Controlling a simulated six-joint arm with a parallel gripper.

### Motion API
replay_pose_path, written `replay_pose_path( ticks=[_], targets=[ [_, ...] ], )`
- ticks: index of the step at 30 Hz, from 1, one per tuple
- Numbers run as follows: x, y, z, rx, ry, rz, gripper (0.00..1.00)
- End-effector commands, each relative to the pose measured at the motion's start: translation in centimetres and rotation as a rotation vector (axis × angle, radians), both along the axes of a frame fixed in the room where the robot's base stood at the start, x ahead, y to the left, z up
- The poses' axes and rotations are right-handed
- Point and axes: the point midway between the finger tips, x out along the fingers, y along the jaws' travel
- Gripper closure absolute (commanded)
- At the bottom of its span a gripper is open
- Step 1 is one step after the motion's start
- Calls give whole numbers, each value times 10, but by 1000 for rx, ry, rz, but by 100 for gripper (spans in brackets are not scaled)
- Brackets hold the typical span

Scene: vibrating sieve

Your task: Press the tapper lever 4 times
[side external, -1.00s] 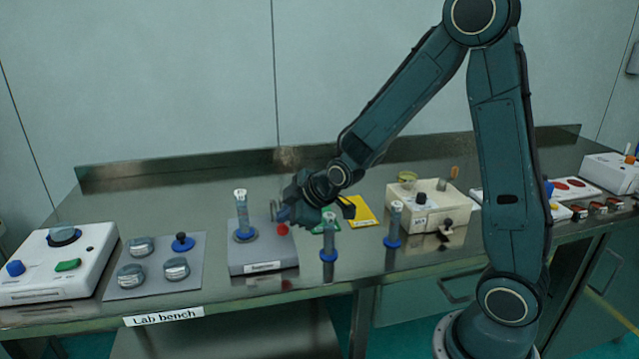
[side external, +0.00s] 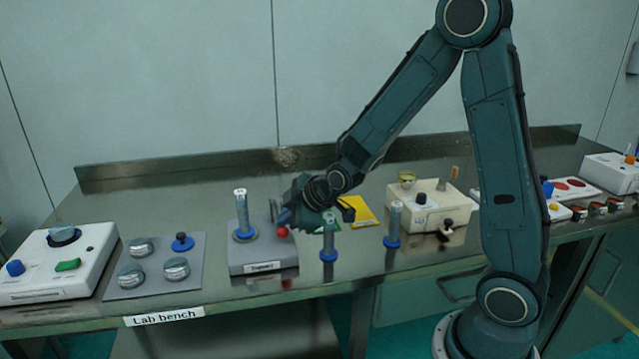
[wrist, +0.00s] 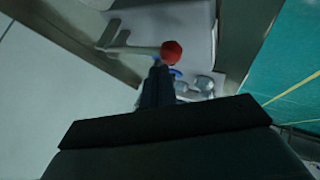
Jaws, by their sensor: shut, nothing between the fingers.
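The tapper is a grey block (side external: 250,262) with a label on its front, left of the arm in the side view. Its lever ends in a red ball knob (side external: 282,232) at the block's right side. In the wrist view the red knob (wrist: 171,51) sits on a pale rod (wrist: 132,49) just beyond my fingertips. My gripper (side external: 285,217) is shut and empty, with its tips right above the knob. In the wrist view the shut fingers (wrist: 159,70) point at the knob. I cannot tell whether they touch it.
A blue-ringed sieve column (side external: 243,213) stands on the tapper block. Two similar columns (side external: 329,235) (side external: 394,222) stand to the right. A grey plate (side external: 150,284) with round weights lies left, and a cream box (side external: 432,207) stands right.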

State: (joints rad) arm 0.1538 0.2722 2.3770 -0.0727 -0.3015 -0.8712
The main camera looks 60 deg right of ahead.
Motion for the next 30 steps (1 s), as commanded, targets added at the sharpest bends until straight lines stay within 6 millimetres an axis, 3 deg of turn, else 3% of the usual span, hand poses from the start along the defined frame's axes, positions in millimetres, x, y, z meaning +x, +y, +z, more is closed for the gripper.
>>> replay_pose_path(
  ticks=[30],
  targets=[
    [0, 0, -9, -1, 1, -1, 100]
  ],
)
